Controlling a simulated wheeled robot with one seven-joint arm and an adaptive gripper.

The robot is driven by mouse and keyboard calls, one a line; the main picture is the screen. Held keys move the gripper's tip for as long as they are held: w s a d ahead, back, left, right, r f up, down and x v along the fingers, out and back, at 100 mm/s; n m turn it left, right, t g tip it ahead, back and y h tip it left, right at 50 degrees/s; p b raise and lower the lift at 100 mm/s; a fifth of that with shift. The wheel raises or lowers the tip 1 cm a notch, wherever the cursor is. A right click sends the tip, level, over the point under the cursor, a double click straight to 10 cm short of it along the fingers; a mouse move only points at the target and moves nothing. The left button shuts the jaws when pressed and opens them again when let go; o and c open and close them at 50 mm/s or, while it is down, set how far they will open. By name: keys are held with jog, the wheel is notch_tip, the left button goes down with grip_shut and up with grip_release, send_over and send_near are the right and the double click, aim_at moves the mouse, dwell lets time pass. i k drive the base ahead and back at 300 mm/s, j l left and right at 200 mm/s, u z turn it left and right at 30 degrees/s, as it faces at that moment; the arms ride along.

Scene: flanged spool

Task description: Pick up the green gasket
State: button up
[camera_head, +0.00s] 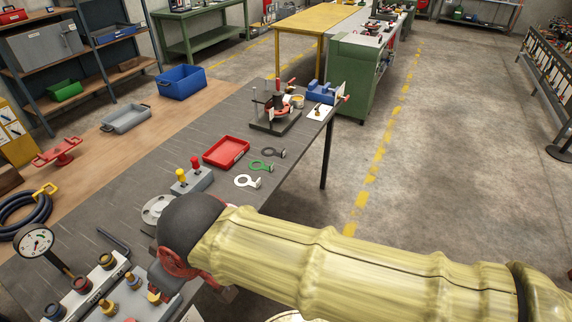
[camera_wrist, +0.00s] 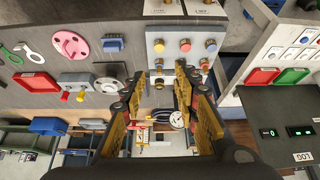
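The green gasket (camera_head: 260,166) is a flat ring with a small tab. It lies on the dark workbench between a white gasket (camera_head: 247,181) and a dark grey gasket (camera_head: 272,152). In the wrist view the green gasket (camera_wrist: 11,55) shows at the far left edge, beside the white gasket (camera_wrist: 31,53). My gripper (camera_wrist: 162,76) has its two yellow-and-black fingers apart with nothing held between them. In the head view my arm mostly hides the gripper, which is over the near part of the bench, well away from the gasket.
A red tray (camera_head: 226,151) lies just left of the gaskets. A grey box with yellow and red knobs (camera_head: 192,180) and a flanged disc (camera_head: 157,210) stand nearer my arm. A clamp fixture (camera_head: 275,117) stands farther along the bench. A pressure gauge (camera_head: 35,241) and control panel are at lower left.

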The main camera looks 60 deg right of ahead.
aim_at(269, 169)
jog(key=z, duration=1.8)
